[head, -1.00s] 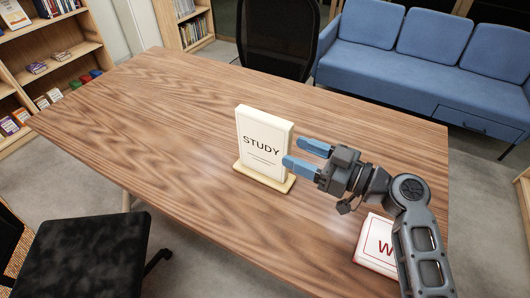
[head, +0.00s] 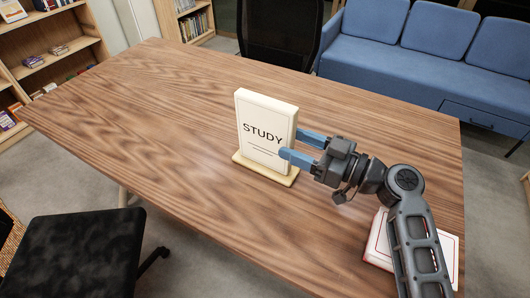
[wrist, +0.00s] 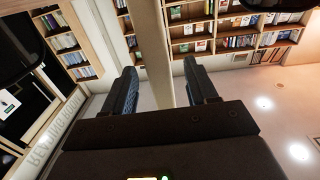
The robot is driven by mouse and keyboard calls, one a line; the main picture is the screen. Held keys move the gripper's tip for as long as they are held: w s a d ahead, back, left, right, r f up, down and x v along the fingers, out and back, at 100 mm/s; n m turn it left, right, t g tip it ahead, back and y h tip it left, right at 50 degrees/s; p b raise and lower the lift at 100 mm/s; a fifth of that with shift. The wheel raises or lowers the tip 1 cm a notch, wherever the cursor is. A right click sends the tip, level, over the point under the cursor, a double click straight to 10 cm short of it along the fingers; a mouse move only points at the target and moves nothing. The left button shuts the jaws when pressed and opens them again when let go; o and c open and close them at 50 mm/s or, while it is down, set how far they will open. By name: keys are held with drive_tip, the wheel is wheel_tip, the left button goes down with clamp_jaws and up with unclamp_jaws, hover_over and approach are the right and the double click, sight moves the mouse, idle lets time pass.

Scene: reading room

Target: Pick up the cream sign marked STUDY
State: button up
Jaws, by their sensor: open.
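The cream sign marked STUDY (head: 266,120) stands upright on its cream base (head: 262,172) on the wooden table. My gripper (head: 290,144) is at the sign's right edge, its blue fingers pointing left. One finger overlaps the front of the sign near its right edge; the other is at the far side, its tip partly hidden by the sign. In the wrist view a pale upright strip, the sign seen edge-on (wrist: 152,60), shows between the two open fingers, with gaps on both sides.
A white sign with a red border (head: 379,244) lies on the table (head: 150,110) at the front right, partly behind my arm. A dark chair (head: 80,255) is at the front left, another (head: 278,35) at the back. A blue sofa (head: 430,70) is beyond. The table's left is clear.

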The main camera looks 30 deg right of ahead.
sight(272, 133)
drive_tip(key=p+x, duration=0.2)
drive_tip(key=x, duration=0.4)
drive_tip(key=shift+w+a+r, duration=0.15)
drive_tip(key=shift+w+r, duration=0.05)
drive_tip(key=shift+w, duration=0.1)
clamp_jaws()
idle(0.5)
